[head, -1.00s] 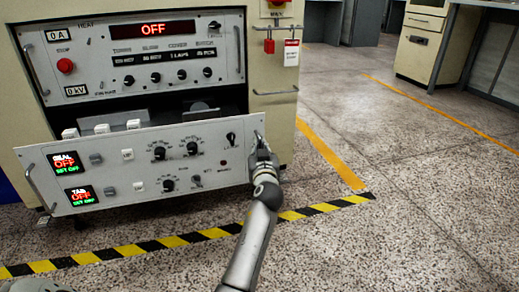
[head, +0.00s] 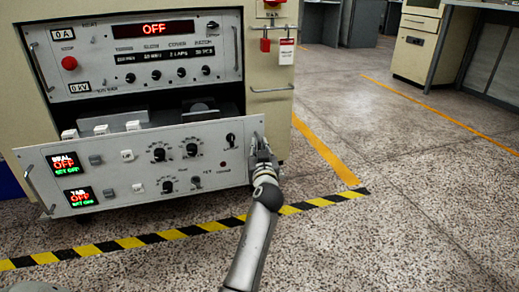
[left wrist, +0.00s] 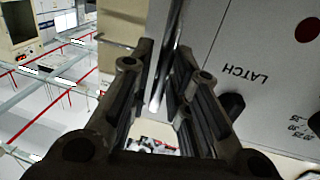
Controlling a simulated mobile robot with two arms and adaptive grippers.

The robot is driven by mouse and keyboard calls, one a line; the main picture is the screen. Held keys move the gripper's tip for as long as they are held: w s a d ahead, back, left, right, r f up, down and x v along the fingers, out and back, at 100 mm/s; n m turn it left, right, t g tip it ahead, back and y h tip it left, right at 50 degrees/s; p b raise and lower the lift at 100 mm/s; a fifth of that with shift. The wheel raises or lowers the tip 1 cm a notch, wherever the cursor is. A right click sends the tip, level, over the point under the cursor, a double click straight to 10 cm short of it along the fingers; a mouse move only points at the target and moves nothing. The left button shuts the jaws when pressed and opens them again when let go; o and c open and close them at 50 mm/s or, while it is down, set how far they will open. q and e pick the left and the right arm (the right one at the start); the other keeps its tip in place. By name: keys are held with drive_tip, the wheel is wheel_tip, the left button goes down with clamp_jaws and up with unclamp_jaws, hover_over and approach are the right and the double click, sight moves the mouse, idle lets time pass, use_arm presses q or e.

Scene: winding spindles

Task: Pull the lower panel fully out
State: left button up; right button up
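The lower panel (head: 125,170) is a light grey front with knobs and two red-and-green displays. In the head view it stands out in front of the cabinet, tilted, with a dark gap above it. My left gripper (head: 262,158) is at the handle on its right edge. In the left wrist view the fingers (left wrist: 165,75) lie on either side of the shiny handle bar (left wrist: 158,85) and look closed on it. The panel face with the word LATCH (left wrist: 245,75) is beside them. The handle on the panel's left edge (head: 38,188) is free.
The upper panel (head: 140,80) sits in the cream cabinet (head: 268,110). A red lock and tag (head: 286,50) hang at its right. Black-and-yellow tape (head: 130,243) crosses the floor in front. The speckled floor (head: 420,220) to the right is clear.

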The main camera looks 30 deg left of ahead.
use_arm(q)
approach(260, 119)
drive_tip(key=w+a+r, duration=0.1)
drive_tip(key=w+a, duration=0.1)
drive_tip(key=w+a+r, duration=0.1)
drive_tip(key=w, duration=0.1)
drive_tip(key=shift+a+r, duration=0.15)
drive_tip(key=shift+a, duration=0.2)
idle(0.3)
